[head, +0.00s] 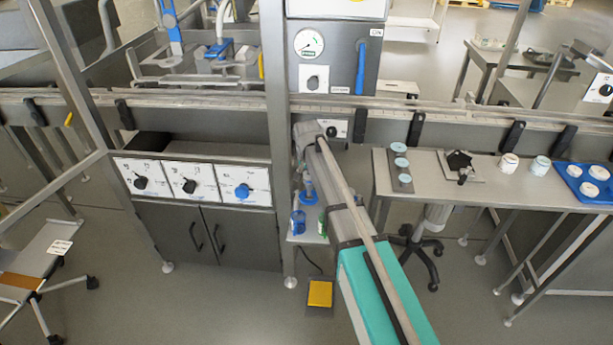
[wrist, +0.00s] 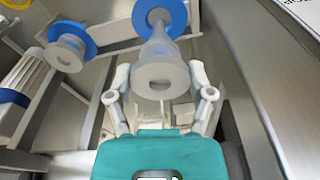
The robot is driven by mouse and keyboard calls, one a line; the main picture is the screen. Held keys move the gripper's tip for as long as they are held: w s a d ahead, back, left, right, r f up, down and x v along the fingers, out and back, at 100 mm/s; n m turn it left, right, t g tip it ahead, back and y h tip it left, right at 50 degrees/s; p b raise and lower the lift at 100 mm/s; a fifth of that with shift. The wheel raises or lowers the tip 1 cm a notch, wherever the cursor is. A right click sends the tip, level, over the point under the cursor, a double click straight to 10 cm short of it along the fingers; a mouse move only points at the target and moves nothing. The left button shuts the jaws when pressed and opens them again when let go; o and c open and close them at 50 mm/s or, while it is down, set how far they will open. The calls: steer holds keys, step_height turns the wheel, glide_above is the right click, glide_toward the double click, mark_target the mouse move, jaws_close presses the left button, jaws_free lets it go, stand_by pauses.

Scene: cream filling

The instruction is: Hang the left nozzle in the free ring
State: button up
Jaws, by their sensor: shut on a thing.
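My gripper (wrist: 160,82) has its two fingers on either side of a grey nozzle (wrist: 161,78) and is shut on it. The round, hollow end of this nozzle faces the wrist camera. A blue disc (wrist: 178,17) shows at its far end. A second grey nozzle (wrist: 64,56) with a blue disc (wrist: 84,32) around it is at the upper left of the wrist view, apart from my gripper. I cannot make out a free ring. In the head view my arm hides the gripper; small blue parts (head: 298,222) show left of the arm.
A grey metal wall (wrist: 250,75) stands close on the right in the wrist view. In the head view, a cabinet with dials (head: 190,185) is left of my arm, and a steel table (head: 430,185) with white pots is right. A yellow pedal (head: 320,293) lies on the floor.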

mark_target(309, 195)
steer(key=shift+f+b, duration=3.15)
steer(key=shift+f, duration=0.05)
stand_by(1.8)
stand_by(0.3)
steer(key=o, duration=1.2)
steer(key=shift+o, duration=0.2)
steer(key=shift+r, duration=0.2)
steer(key=shift+r+p, duration=3.35)
steer(key=shift+p, duration=0.2)
